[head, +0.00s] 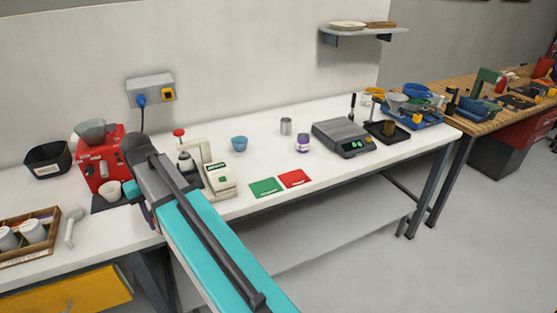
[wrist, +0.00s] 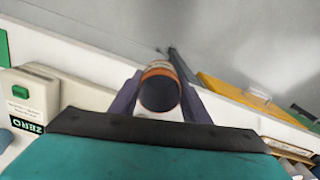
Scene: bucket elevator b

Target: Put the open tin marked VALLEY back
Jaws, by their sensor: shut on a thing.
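My gripper (wrist: 160,100) is shut on an open tin (wrist: 160,92) in the wrist view. The tin has an orange-brown and pale outside and a dark inside, with its open mouth facing the camera. A purple finger presses each side of it. No VALLEY marking can be read on it. In the head view my teal arm reaches over the front edge of the white bench, and the held tin is mostly hidden behind it. One purple finger (head: 147,216) shows there beside the arm.
The white bench (head: 270,150) holds a red machine (head: 103,163), a wooden crate (head: 28,240), a white press (head: 218,177), a blue cup (head: 239,144), a metal can (head: 286,127), a purple-labelled jar (head: 303,143), green (head: 266,187) and red (head: 294,178) cards and a scale (head: 345,138).

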